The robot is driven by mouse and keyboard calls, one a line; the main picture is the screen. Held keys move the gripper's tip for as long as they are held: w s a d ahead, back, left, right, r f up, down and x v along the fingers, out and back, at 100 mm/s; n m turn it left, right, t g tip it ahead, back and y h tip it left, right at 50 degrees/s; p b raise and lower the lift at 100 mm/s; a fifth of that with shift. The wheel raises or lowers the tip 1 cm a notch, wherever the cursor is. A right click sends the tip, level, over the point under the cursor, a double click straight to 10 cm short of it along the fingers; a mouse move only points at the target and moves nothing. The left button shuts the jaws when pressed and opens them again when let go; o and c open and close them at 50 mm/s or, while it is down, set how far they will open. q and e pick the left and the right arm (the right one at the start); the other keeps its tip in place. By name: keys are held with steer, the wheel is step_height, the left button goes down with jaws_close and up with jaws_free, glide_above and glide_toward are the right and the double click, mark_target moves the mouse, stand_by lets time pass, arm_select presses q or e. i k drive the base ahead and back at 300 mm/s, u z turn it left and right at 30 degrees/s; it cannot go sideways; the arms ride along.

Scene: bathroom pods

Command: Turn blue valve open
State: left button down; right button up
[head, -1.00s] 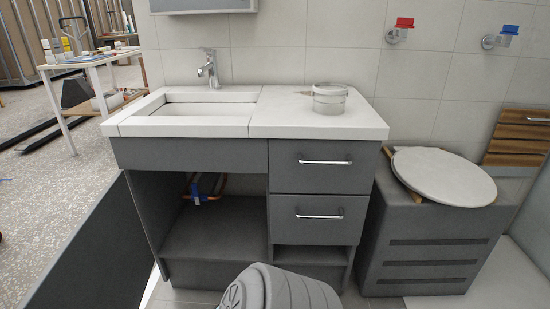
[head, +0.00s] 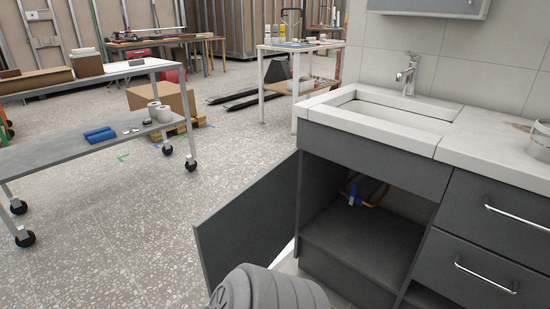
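A small blue valve (head: 353,195) shows on copper-coloured piping inside the open cabinet (head: 345,238) under the sink. It sits low at the back of the cabinet, and its exact handle position is too small to tell. The cabinet door (head: 250,222) stands swung open to the left. Neither of my grippers is in view; only a grey part of my own body shows at the bottom middle.
The sink counter (head: 380,123) with a faucet (head: 408,72) is above the cabinet. Drawers (head: 490,215) are at the right. A wheeled table (head: 95,138) stands at the left. Speckled floor (head: 140,235) between the table and the cabinet door is clear.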

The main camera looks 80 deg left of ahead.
mark_target(353, 189)
steer(key=u, duration=1.3)
steer(key=i, duration=0.15)
steer(key=z, duration=0.05)
